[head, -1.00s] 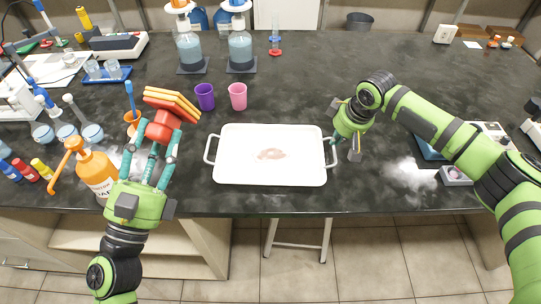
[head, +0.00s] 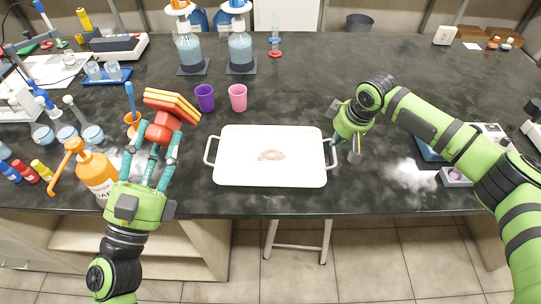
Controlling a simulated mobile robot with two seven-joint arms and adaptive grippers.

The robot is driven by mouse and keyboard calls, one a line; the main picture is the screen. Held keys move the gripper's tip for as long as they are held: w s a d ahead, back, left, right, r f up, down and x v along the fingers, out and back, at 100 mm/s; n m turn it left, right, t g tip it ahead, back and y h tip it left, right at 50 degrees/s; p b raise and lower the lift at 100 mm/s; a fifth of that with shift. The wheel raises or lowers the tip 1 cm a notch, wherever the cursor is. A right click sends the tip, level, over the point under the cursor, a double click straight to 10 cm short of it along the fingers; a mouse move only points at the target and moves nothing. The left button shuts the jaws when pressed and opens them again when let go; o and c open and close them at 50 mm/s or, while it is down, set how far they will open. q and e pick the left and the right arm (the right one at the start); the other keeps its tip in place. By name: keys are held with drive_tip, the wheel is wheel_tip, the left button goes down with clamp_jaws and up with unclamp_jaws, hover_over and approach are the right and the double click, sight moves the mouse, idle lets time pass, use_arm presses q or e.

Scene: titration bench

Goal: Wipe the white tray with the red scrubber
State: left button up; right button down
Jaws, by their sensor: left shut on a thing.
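The white tray (head: 240,172) lies on the dark bench in the middle, with a faint reddish-brown stain (head: 271,155) on it. My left gripper (head: 160,138) is shut on the red scrubber (head: 164,126) and holds it left of the tray. My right gripper (head: 343,148) is at the tray's right handle. Its fingers are mostly hidden behind its own hand, so its opening is unclear.
An orange soap bottle (head: 98,175) stands just left of my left gripper. A purple cup (head: 205,97) and a pink cup (head: 238,97) stand behind the tray.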

sight(149, 127)
use_arm(q)
drive_tip(key=shift+f, duration=0.15)
use_arm(e)
drive_tip(key=shift+f, duration=0.85)
drive_tip(key=shift+r, duration=0.1)
